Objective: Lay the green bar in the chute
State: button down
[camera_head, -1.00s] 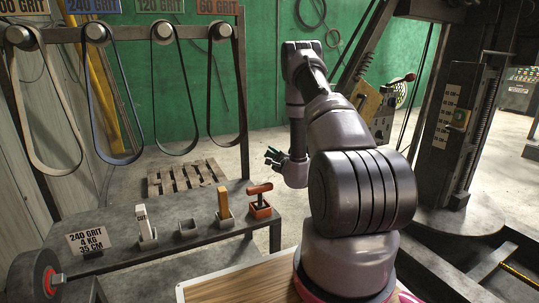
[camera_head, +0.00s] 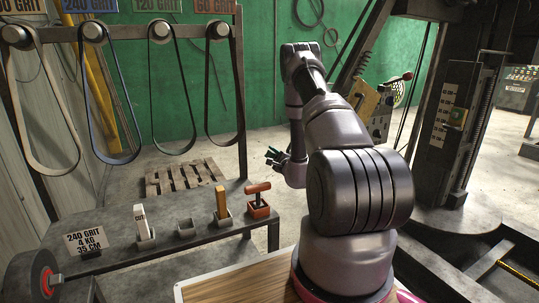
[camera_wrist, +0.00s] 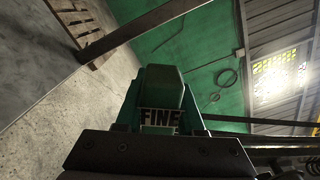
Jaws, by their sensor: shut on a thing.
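The green bar (camera_wrist: 162,84) stands in front of the wrist camera, with a label reading FINE on its near face. My gripper (camera_wrist: 160,104) is shut on it, one finger on each side. In the head view my gripper (camera_head: 275,158) is small and dark, held in the air beyond the bench's far right corner. Only a little green shows there, and the bar's shape is hard to make out. I cannot pick out the chute for certain in either view.
The grey bench (camera_head: 115,238) carries a white bar (camera_head: 140,220) in a holder, an empty holder (camera_head: 186,229), an orange bar (camera_head: 221,203) in a holder and a red-handled tool (camera_head: 258,203). Belts hang above it. A pallet (camera_head: 182,177) lies behind. A tall machine (camera_head: 462,130) stands right.

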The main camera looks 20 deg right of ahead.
jog(key=shift+d+f, duration=0.3)
jog(key=shift+d, duration=0.25)
jog(key=shift+d+f, duration=0.3)
jog(key=shift+d, duration=0.2)
jog(key=shift+c, duration=2.2)
grip_release()
jog(key=shift+s, duration=0.15)
jog(key=s, duration=1)
jog(key=shift+s+d, duration=0.15)
jog(key=shift+s, duration=0.1)
